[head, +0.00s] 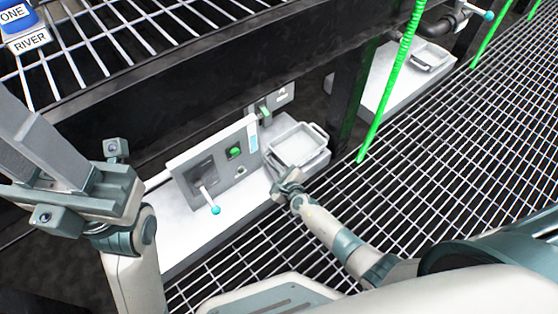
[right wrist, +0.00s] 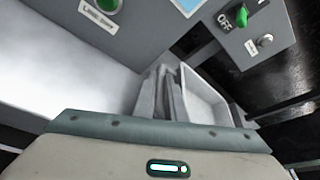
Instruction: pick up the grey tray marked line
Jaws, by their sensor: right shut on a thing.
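A grey tray (head: 297,148) with a raised rim and a handle at its end sits on the white ledge, right of a control panel. No marking on it can be read. My right gripper (head: 287,184) is at the tray's near end, shut on its near handle or rim. In the right wrist view the tray (right wrist: 206,98) lies just beyond and right of the fingers (right wrist: 167,92). My left gripper (head: 38,135) is raised at the left, away from the tray; its fingertips do not show clearly.
The grey control panel (head: 222,163) with a cyan-tipped lever (head: 213,203) stands left of the tray. A green switch (right wrist: 237,18) marked OFF is behind it. Another grey tray (head: 428,58) lies far right. A blue labelled object (head: 14,17) is on the upper shelf.

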